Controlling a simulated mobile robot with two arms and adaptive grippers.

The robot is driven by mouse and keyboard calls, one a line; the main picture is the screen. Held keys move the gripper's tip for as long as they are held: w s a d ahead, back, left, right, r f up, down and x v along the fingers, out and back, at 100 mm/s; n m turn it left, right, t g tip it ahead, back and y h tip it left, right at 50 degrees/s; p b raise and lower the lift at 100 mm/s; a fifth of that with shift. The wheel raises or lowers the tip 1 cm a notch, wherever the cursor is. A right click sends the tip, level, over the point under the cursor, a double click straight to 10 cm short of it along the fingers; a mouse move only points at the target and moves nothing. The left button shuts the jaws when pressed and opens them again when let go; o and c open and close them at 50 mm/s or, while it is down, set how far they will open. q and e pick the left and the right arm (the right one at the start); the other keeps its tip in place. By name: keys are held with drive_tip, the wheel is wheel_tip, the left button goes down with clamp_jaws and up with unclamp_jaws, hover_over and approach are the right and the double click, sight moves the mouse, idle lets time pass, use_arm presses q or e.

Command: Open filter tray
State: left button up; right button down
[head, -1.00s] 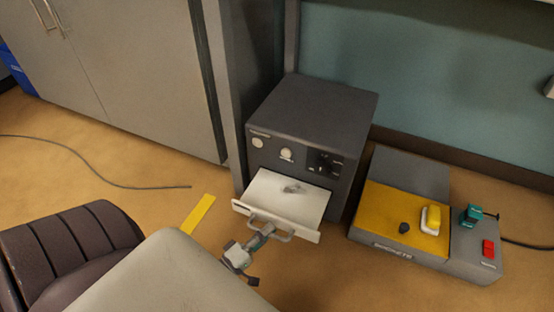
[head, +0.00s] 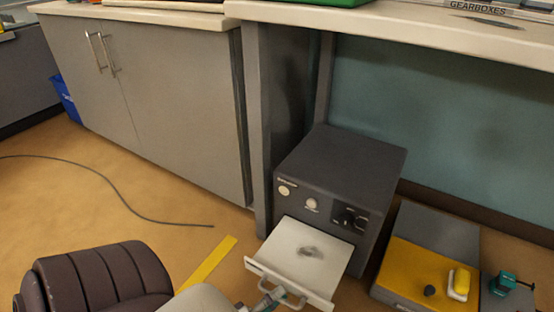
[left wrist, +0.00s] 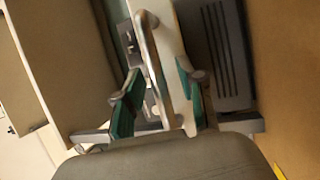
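The filter tray (head: 285,255) is a white drawer slid out of the front of a dark grey box (head: 340,175). A dark smudge shows on its floor. The tray's handle (head: 292,300) is a bar on its front panel, and it also shows large in the left wrist view (left wrist: 158,65). My left gripper (head: 272,298) is at the handle, partly cut off by the lower picture edge. In the left wrist view its green-padded fingers (left wrist: 160,97) stand apart, with the handle bar between them and a gap visible. My right gripper is not in view.
A yellow-topped grey unit (head: 430,270) stands on the floor right of the box. A worktop (head: 400,25) overhangs behind. Grey cabinets (head: 150,100) stand left. A yellow floor strip (head: 208,262) and a cable (head: 120,195) lie on open floor.

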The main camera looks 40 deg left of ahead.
use_arm(q)
drive_tip(key=shift+s, duration=0.25)
drive_tip(key=v, duration=0.7)
idle(0.4)
